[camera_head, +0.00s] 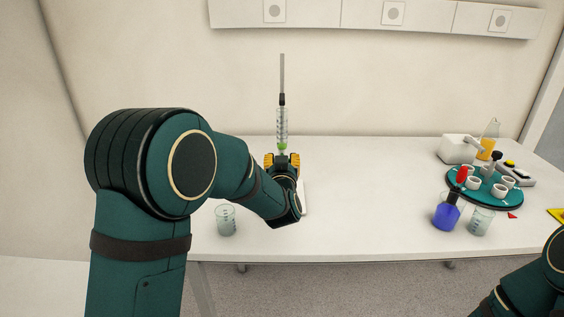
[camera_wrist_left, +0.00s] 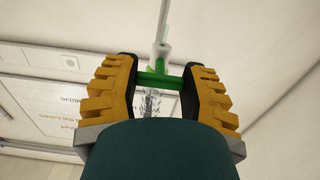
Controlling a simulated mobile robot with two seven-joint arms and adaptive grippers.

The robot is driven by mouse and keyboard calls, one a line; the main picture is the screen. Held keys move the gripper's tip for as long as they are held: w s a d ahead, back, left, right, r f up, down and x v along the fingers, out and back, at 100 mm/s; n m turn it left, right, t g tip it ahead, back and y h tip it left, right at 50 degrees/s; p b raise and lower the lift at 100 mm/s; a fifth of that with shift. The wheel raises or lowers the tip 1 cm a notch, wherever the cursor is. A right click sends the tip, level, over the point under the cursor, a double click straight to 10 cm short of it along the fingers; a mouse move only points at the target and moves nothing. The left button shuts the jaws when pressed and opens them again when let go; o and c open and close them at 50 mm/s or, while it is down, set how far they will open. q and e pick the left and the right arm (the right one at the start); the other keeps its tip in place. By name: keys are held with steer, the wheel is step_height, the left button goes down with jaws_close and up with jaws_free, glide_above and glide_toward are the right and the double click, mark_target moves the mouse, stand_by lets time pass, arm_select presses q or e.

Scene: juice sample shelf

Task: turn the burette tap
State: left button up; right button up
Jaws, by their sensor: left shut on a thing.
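The burette (camera_head: 282,124) stands upright at the middle of the table, a clear graduated tube on a grey rod with a dark clamp. Its green tap (camera_head: 283,146) shows just above my left gripper (camera_head: 282,160), which hides the lower part. In the left wrist view the green tap handle (camera_wrist_left: 160,79) lies crosswise between the dark pads of my left gripper (camera_wrist_left: 159,80). The gripper is shut on it, with a pad at each end. My right arm shows at the lower right, its gripper out of view.
The table between is clear.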

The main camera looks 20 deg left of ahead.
arm_select(q)
steer(key=o, duration=1.2)
steer(key=v, duration=1.2)
